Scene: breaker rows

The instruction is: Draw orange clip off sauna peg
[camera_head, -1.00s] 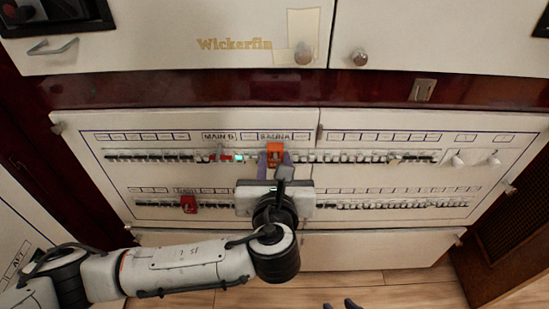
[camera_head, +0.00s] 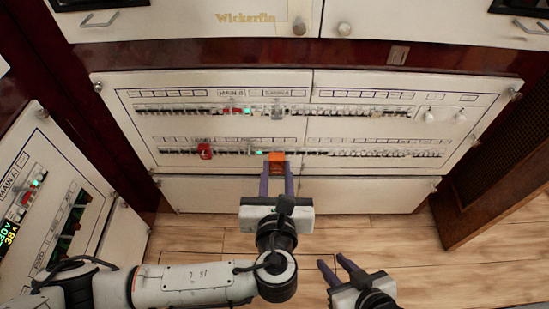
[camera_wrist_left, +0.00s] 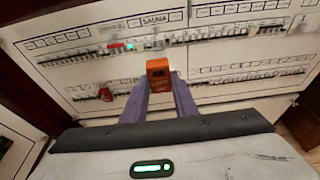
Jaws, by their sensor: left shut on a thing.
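The orange clip (camera_head: 276,157) is held between the purple fingertips of my left gripper (camera_head: 276,166), which is shut on it. It also shows in the left wrist view (camera_wrist_left: 158,72), in front of the breaker panel and apart from the upper row. The sauna label (camera_head: 277,92) is on the upper row of the panel (camera_head: 200,93); the breaker under it carries no orange clip now. My right gripper (camera_head: 337,272) is low in the head view, over the floor, with its two fingers apart and nothing between them.
A red clip (camera_head: 205,151) sits on the lower breaker row, left of my left gripper. Another red piece (camera_head: 232,111) is on the upper row by a green light. A side panel (camera_head: 50,200) stands at the left. Wooden floor (camera_head: 420,240) lies open at the right.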

